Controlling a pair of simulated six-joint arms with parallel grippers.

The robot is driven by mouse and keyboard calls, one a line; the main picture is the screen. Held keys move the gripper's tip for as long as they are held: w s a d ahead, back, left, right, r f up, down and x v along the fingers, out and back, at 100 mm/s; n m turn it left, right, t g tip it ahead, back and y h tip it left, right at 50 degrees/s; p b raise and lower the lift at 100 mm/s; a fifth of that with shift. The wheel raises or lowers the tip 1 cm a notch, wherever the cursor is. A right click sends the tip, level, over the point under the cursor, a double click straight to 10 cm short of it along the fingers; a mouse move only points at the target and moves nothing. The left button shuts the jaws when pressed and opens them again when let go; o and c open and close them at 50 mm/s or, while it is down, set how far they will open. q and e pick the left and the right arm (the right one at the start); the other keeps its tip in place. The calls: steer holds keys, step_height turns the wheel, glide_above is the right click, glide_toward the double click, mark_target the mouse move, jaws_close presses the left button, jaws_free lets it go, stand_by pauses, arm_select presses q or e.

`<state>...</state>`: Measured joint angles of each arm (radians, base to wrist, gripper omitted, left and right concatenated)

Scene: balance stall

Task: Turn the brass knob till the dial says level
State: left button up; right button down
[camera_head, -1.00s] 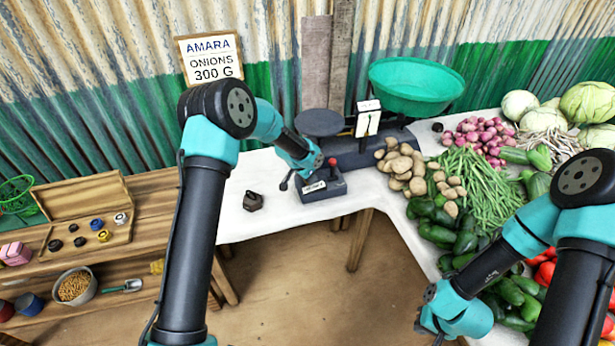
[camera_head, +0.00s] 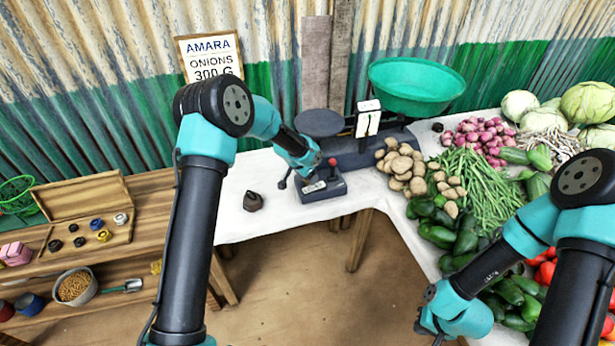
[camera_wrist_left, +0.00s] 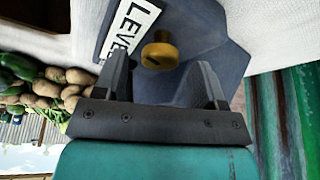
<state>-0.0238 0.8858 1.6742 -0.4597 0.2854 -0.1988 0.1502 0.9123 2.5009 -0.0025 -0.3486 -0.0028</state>
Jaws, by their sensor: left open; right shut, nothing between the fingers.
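The brass knob (camera_wrist_left: 160,52) sits on the blue-grey base (camera_wrist_left: 205,28), beside a white plate lettered "LEVE…" (camera_wrist_left: 127,28) that is partly cut off. My left gripper (camera_wrist_left: 160,78) is open, its two fingers spread on either side of the knob; I cannot tell whether either touches it. In the head view the left gripper (camera_head: 303,177) is low at the base (camera_head: 325,193) and hides the knob. The balance (camera_head: 375,152) has a white upright face (camera_head: 368,120), too small to read. My right gripper (camera_head: 430,322) is shut and empty at the bottom, away from the balance.
A dark weight (camera_head: 253,201) stands on the white cloth left of the base. A red ball (camera_head: 333,162) tops the base close to my left gripper. A green pan (camera_head: 415,86), a dark plate (camera_head: 320,122) and potatoes (camera_head: 400,165) are nearby.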

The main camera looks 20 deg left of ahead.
arm_select(q)
steer(key=v, duration=1.6)
steer(key=shift+r, duration=0.1)
steer(key=shift+w+a+m+g+h, duration=0.3)
steer(key=shift+w+a+m, duration=0.2)
steer(key=shift+m, duration=0.6)
steer(key=shift+w+a+m+g+h, duration=0.2)
steer(key=shift+w+a+m+g, duration=0.25)
steer(key=shift+m, duration=0.65)
steer(key=x, duration=1.7)
steer(key=shift+w+d, duration=0.1)
steer(key=shift+w, duration=0.05)
